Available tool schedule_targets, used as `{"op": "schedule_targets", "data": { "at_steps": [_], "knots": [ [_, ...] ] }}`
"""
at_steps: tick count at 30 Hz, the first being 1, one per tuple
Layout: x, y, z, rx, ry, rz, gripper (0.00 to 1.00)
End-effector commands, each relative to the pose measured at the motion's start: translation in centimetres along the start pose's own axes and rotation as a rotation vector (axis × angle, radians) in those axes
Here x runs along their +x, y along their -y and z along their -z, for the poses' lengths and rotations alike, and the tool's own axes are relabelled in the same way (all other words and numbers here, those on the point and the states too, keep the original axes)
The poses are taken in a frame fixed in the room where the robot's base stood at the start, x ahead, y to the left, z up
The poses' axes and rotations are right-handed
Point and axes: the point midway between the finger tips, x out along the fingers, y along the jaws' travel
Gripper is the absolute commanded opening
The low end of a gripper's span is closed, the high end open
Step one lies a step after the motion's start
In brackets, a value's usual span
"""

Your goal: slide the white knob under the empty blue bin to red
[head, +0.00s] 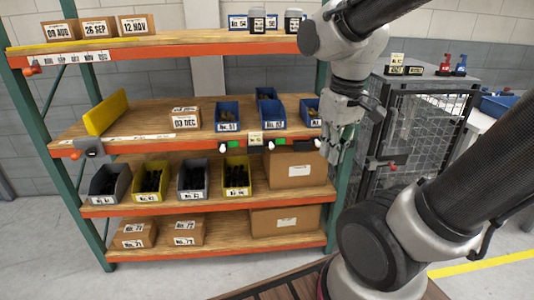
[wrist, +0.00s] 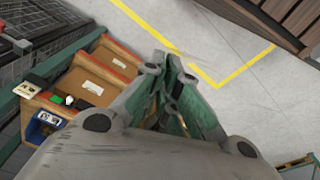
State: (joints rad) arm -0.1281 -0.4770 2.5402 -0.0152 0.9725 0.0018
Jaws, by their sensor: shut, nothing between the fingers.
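Blue bins stand on the middle shelf in the head view: a left one (head: 227,117), a middle one (head: 271,120) with another behind it, and a right one (head: 309,112) with brownish contents. I cannot surely tell which are empty. My gripper (head: 337,152) is shut and empty, pointing down right of the bins. The wrist view shows a white knob (wrist: 69,100) beside green.
Grey and yellow bins (head: 236,178) and cardboard boxes (head: 292,170) fill the lower shelves. A green rack post stands close behind my gripper. A wire cage (head: 430,130) stands to the right. Open floor (wrist: 215,40) lies beyond my fingers in the wrist view.

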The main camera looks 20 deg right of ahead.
Motion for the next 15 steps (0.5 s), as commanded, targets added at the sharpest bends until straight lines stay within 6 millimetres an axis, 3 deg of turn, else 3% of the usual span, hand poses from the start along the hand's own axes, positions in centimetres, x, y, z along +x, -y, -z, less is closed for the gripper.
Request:
{"op": "schedule_targets", "data": {
  "at_steps": [3, 15],
  "knots": [
    [2.7, 0.0, 1.1, -0.099, 0.147, -0.05, 0.0],
    [10.2, -2.5, 6.0, -0.568, 0.599, -0.36, 0.0]
  ]
}}
